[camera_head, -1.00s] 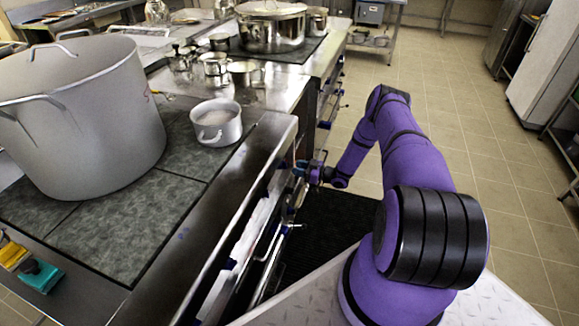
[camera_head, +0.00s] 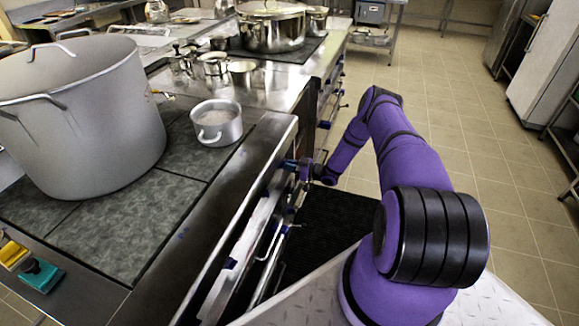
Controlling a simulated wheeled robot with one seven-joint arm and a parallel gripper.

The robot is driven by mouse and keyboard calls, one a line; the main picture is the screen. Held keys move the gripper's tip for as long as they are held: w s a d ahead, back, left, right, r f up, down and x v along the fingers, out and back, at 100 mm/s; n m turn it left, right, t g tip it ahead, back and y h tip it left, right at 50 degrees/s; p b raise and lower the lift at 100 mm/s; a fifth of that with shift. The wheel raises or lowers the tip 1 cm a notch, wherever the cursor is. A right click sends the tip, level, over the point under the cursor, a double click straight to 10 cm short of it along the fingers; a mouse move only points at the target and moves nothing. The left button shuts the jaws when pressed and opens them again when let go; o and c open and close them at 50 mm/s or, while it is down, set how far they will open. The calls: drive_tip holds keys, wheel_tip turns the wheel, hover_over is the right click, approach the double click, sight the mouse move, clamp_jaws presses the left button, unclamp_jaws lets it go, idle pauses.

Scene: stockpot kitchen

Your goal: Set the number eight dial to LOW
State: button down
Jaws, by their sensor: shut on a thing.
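My gripper (camera_head: 289,164) is at the front face of the stove (camera_head: 215,226), at the end of my purple arm. It is small in the view and seen from above and behind. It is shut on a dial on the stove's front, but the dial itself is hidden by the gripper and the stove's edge. I cannot read a number or a LOW mark on it. Small blue parts (camera_head: 229,263) show on the stove's front nearer to me.
A large grey stockpot (camera_head: 85,120) and a small pot (camera_head: 217,130) stand on the stove top. Shiny pots (camera_head: 271,32) stand farther back. A black mat (camera_head: 330,232) lies on the floor below my arm. The tiled floor (camera_head: 440,110) to the right is open.

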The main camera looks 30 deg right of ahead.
drive_tip(key=m, duration=2.1)
drive_tip(key=shift+d+f+m, duration=0.2)
drive_tip(key=shift+f+m, duration=0.1)
drive_tip(key=shift+f, duration=0.05)
idle(0.5)
drive_tip(key=c, duration=1.2)
unclamp_jaws()
drive_tip(key=shift+o, duration=0.2)
drive_tip(key=v, duration=1)
drive_tip(key=shift+s+d, duration=0.3)
